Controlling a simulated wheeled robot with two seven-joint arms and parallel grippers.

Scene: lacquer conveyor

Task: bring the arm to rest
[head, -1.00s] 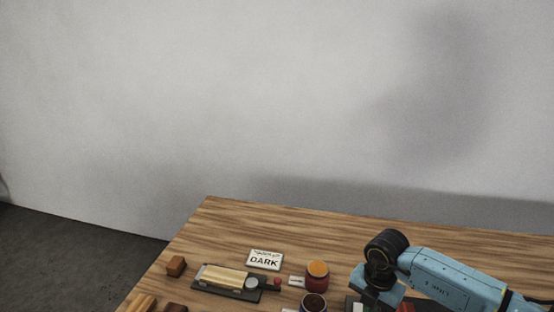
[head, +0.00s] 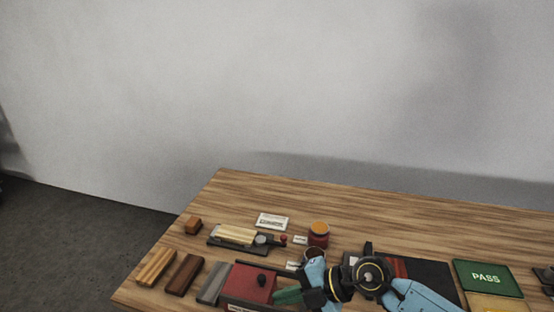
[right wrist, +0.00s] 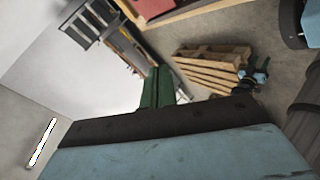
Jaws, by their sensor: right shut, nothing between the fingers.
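My right arm comes in from the right in the head view. My right gripper (head: 286,297) has green fingers that point left, in front of the red box (head: 246,284) on the wooden table (head: 330,190). In the right wrist view the green fingers (right wrist: 158,88) lie together, shut with nothing between them. My left gripper is in neither view.
Brown wood blocks (head: 184,273) lie at the table's left. A black fixture (head: 220,246) holds a pale block. A jar with an orange top (head: 318,234) stands mid-table. A green PASS mat (head: 485,278) lies right. The table's back strip is clear.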

